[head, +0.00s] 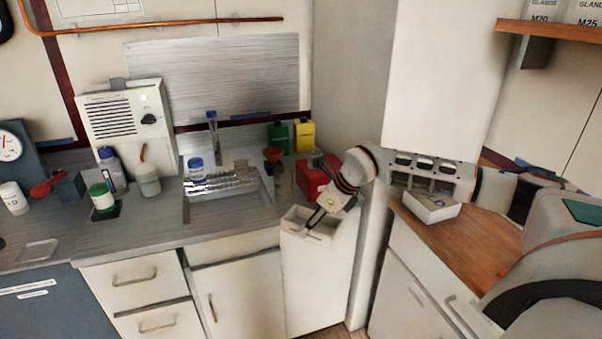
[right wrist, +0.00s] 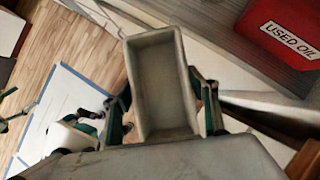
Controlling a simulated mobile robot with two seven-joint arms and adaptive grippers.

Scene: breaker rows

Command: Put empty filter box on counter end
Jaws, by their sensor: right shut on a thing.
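The filter box (head: 296,217) is a small pale, open-topped box. In the right wrist view the filter box (right wrist: 163,85) shows an empty inside. My right gripper (head: 322,214) reaches in from the right and is shut on it, with one finger on each side in the right wrist view (right wrist: 164,108). In the head view the box overlaps the top of a white front panel (head: 318,285) at the right end of the grey counter (head: 140,240). I cannot tell whether it touches the counter. My left gripper is not in view.
A red used oil container (right wrist: 285,32) stands close by, also in the head view (head: 314,178). A sink (head: 228,205) with bottles around it lies to the left. Another white box (head: 432,208) sits on the wooden counter (head: 480,235). Wooden floor (right wrist: 75,45) shows beside the held box.

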